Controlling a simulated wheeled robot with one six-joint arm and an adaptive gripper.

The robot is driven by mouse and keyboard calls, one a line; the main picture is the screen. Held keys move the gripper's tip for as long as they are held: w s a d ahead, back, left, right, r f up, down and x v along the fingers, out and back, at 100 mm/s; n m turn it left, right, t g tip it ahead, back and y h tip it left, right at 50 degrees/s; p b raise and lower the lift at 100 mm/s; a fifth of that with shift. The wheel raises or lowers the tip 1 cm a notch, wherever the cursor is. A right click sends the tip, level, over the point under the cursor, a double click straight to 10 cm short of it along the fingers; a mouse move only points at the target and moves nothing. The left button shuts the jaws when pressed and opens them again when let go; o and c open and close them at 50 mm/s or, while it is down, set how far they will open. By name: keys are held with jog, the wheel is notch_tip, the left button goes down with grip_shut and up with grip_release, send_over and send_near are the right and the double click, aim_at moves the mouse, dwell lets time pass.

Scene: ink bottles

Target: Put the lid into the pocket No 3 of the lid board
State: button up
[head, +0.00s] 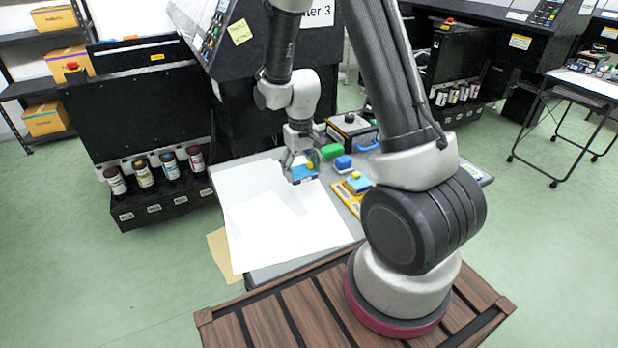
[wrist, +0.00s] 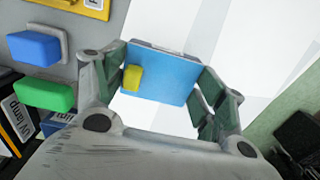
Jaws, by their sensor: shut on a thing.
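The lid (head: 303,173) is a flat blue plate with a yellow knob. My gripper (head: 304,163) is shut on it and holds it over the white paper. In the wrist view the lid (wrist: 170,80) sits between the two fingers, its yellow knob toward the left side. The lid board (head: 345,198) is yellow and lies on the table to the right of my gripper, partly hidden by my arm. A blue piece with a yellow knob (head: 358,182) sits at it. The board's edge shows at the top left of the wrist view (wrist: 92,7). Pocket numbers are not readable.
A blue block (head: 343,162) and a green block (head: 331,150) stand between my gripper and the dark box (head: 350,128). White paper (head: 280,220) covers the table's left part. Several ink bottles (head: 170,166) stand in a black rack at left.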

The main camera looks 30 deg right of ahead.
aim_at(301, 171)
jog(key=shift+f, duration=2.1)
jog(key=shift+a+f, duration=0.1)
jog(key=shift+f, duration=0.05)
jog(key=o, duration=1.1)
